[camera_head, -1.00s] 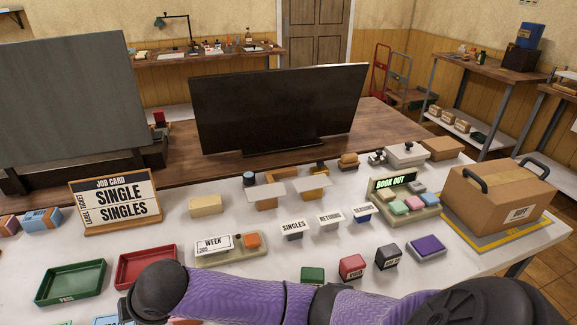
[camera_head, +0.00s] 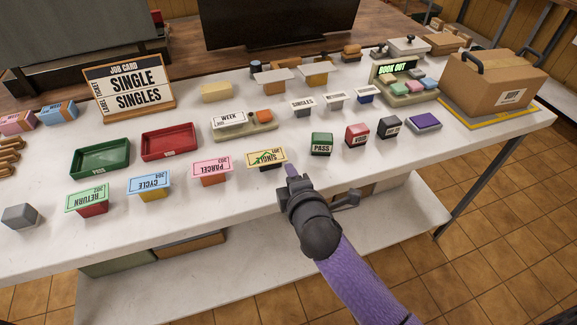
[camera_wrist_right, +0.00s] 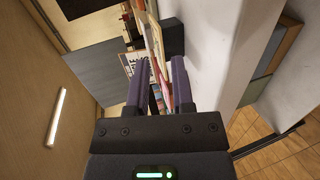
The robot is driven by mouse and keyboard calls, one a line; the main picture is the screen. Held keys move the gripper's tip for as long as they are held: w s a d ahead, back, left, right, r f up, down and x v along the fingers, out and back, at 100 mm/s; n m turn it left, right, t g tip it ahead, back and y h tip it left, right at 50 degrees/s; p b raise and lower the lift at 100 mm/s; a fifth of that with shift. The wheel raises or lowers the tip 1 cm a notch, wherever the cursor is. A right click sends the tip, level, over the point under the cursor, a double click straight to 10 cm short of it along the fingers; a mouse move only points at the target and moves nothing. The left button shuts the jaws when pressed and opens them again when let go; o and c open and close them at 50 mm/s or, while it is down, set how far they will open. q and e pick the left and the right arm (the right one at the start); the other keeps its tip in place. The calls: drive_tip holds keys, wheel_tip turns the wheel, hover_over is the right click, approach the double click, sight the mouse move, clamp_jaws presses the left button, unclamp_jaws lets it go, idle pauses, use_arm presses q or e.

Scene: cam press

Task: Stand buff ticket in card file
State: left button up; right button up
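The buff ticket (camera_head: 267,157), marked SINGLE with a green mark, lies on top of a dark block near the table's front edge. A small grey holder labelled SINGLES (camera_head: 302,106) stands further back on the table; I cannot tell its slot from here. My right gripper (camera_head: 291,172) is just right of the buff ticket, at the front edge. In the right wrist view its two fingers (camera_wrist_right: 158,85) are apart, with thin pale and coloured edges showing beyond and between them. I cannot tell if they touch the ticket. My left gripper is not in view.
Pink PARCEL (camera_head: 213,171), blue CYCLE (camera_head: 149,184) and green RETURN (camera_head: 87,197) tickets sit on blocks to the left. Green (camera_head: 100,158) and red (camera_head: 168,142) trays lie behind. PASS stamp (camera_head: 322,143) and other stamps stand right. A WEEK stand (camera_head: 243,124) is mid-table.

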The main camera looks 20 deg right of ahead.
sight(281, 158)
drive_tip(key=b+x, duration=0.2)
drive_tip(key=x, duration=0.2)
drive_tip(key=shift+w+f, duration=0.25)
drive_tip(key=shift+w, duration=0.75)
clamp_jaws()
drive_tip(key=shift+s, duration=0.1)
